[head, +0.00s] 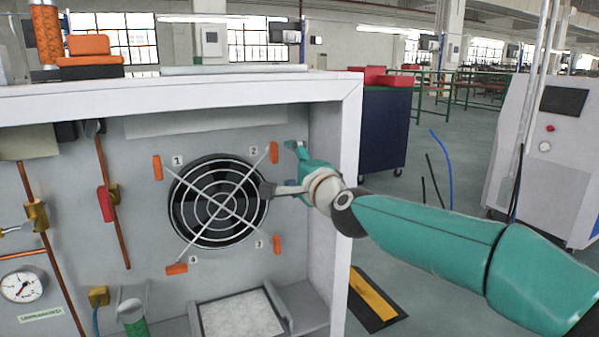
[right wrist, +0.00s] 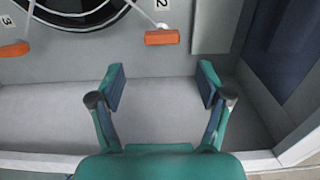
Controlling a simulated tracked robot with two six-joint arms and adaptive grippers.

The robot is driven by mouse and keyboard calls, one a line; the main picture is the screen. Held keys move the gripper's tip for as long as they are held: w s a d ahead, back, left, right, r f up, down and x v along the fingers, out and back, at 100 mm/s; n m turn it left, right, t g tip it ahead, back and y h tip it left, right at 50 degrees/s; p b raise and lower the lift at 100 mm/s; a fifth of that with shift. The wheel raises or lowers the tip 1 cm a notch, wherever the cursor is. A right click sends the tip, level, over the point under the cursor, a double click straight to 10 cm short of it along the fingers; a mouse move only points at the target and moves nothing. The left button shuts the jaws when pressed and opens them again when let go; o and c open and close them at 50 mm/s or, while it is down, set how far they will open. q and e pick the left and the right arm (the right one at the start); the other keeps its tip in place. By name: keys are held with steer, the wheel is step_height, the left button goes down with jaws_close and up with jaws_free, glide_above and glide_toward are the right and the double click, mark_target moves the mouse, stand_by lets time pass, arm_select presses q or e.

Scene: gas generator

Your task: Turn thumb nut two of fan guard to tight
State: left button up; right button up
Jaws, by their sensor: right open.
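The round fan guard (head: 218,200) is a white wire grille over a dark fan on the back panel of the open cabinet. Thumb nut two (head: 273,152) is an orange tab at its upper right, standing about upright in the head view, beside the label "2". In the right wrist view nut two (right wrist: 161,37) lies across the picture, beyond and centred between my fingertips. My right gripper (head: 282,168) is open and empty; it also shows in the right wrist view (right wrist: 162,82). Its fingers appear apart from the nut. My left gripper is not in view.
Orange nuts one (head: 157,167), three (head: 277,244) and four (head: 176,269) sit at the other guard corners. The cabinet's right side wall (head: 327,150) stands close to my right gripper. Copper pipes and a red-handled valve (head: 107,203) are at the left.

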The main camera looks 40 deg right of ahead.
steer(key=v, duration=0.3)
steer(key=shift+s, duration=0.3)
steer(key=shift+a+f, duration=0.1)
